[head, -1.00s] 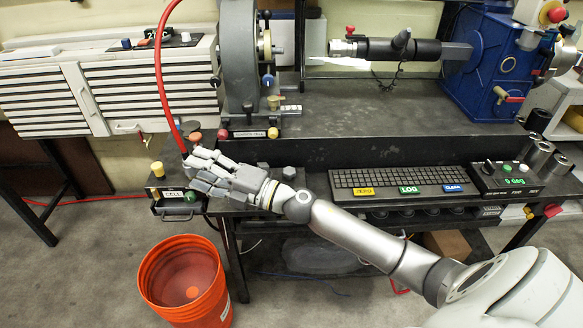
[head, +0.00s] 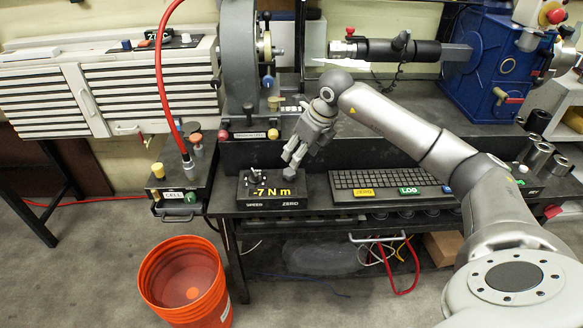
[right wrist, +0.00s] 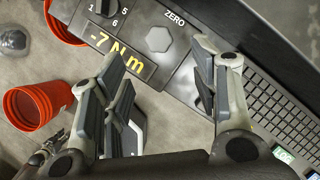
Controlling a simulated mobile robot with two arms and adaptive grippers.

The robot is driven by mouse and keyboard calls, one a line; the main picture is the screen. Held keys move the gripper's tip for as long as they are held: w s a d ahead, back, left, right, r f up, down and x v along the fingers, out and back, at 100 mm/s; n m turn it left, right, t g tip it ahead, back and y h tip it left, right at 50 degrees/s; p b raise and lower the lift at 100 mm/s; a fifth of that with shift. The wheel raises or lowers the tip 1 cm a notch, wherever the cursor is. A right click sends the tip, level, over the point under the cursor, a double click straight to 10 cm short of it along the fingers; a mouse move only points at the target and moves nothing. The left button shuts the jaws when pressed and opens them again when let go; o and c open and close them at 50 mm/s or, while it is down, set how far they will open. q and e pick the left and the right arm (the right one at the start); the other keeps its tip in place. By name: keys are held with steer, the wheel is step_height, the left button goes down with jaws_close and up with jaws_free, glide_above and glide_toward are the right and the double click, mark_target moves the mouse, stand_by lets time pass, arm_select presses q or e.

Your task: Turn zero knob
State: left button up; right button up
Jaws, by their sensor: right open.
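The zero knob (head: 289,174) is a grey hexagonal knob on the right of a dark control box (head: 246,196), above the word ZERO. The box's display (head: 272,192) reads -7 N m. My right gripper (head: 293,158) points down just above and behind the knob. In the right wrist view the hexagonal zero knob (right wrist: 159,39) lies in the gap between the spread fingers of my right gripper (right wrist: 158,65), with nothing held. Contact with the knob is not visible.
A keyboard (head: 385,181) with coloured labels lies right of the box. The speed knob (head: 253,179) is on the box's left side. A CELL box (head: 164,196) with a red hose (head: 158,80) stands farther left. An orange bucket (head: 160,262) is on the floor.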

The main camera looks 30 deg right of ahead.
mark_target(289, 171)
steer(key=p+x, duration=0.1)
steer(key=x, duration=0.7)
steer(key=shift+w+a+f, duration=0.1)
steer(key=shift+w+f, duration=0.1)
steer(key=shift+f, duration=0.05)
steer(key=c, duration=1)
steer(key=m+h, duration=0.1)
steer(key=m, duration=0.1)
steer(key=shift+a+m, duration=0.1)
steer(key=shift+m, duration=0.3)
steer(key=shift+a+m+h+b, duration=0.15)
steer(key=shift+m+h+b, duration=0.65)
steer(key=shift+m, duration=1.1)
